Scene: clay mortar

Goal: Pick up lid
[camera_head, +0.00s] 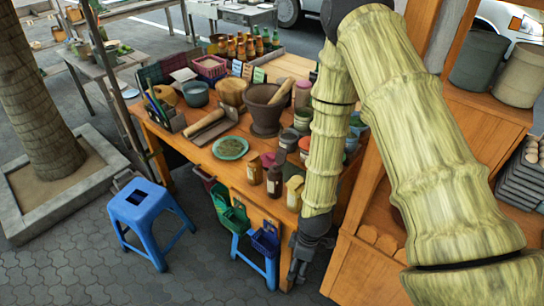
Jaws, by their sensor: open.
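My gripper (298,272) hangs down at the front right of the wooden table (183,141), beyond its front edge. It is small and dark here, open, with nothing seen between its fingers. No separate lid can be made out for certain. Several small lidded jars (289,139) stand on the table to the left of my forearm, which hides part of that area. A clay mortar (264,117) with a pestle (282,91) stands near the table's middle, behind and left of the gripper.
A green plate (230,148) and brown bottles (274,181) stand near the table's front edge. A blue stool (142,205) stands on the paving at left. A wooden shelf (480,108) stands at right. Open paving lies in front.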

